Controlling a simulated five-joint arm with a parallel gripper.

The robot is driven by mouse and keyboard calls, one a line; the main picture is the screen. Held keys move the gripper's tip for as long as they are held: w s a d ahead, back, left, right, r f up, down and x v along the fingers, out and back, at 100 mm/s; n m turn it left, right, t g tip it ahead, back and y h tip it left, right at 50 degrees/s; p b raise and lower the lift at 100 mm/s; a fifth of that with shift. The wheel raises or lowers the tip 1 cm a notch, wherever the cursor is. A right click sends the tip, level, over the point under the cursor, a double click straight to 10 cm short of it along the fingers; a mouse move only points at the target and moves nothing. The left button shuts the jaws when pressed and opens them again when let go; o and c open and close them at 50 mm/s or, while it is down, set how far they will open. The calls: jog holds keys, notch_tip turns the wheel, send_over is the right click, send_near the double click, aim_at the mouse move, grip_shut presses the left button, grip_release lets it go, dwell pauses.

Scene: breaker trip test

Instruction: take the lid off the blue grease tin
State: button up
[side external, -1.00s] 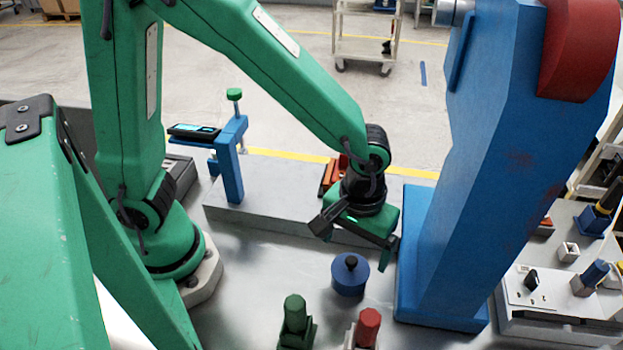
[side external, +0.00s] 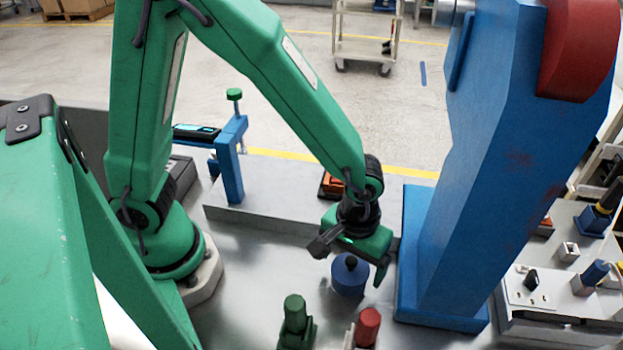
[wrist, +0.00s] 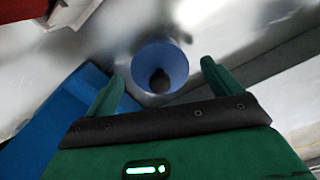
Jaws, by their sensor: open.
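The blue grease tin (side external: 350,279) stands upright on the metal table, with its blue lid and a dark knob on top. My gripper (side external: 350,268) is above and slightly behind the tin in the side view, pointing down with its jaws open and empty. In the wrist view the lid (wrist: 168,60) and its black knob (wrist: 160,80) lie just ahead of the two green fingers of my gripper (wrist: 165,80), roughly between them. Part of the lid is hidden by the gripper in the side view. I cannot tell whether the fingers touch it.
A green-capped part (side external: 295,312) and a red-capped part (side external: 367,326) stand in front of the tin. A large blue press column (side external: 470,200) rises close on the right. A low grey block (side external: 275,205) lies behind, with an orange object (side external: 331,185) on it.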

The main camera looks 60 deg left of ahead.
aim_at(352, 259)
jog(key=c, duration=1)
jog(key=shift+c, duration=0.2)
jog(key=shift+r, duration=0.15)
jog(key=shift+r, duration=4.9)
jog(key=w+a+r+m, duration=0.1)
jog(key=w+a, duration=0.3)
jog(key=a, duration=0.2)
jog(key=w+a+r+m, duration=0.2)
jog(key=w+a, duration=0.2)
jog(key=a, duration=0.2)
jog(key=w+a+r+m, duration=0.1)
jog(key=w+a+r, duration=0.1)
jog(key=w+a, duration=0.2)
jog(key=shift+w+a, duration=0.2)
jog(key=shift+a, duration=0.6)
jog(key=shift+w+a, duration=0.2)
jog(key=shift+a, duration=0.55)
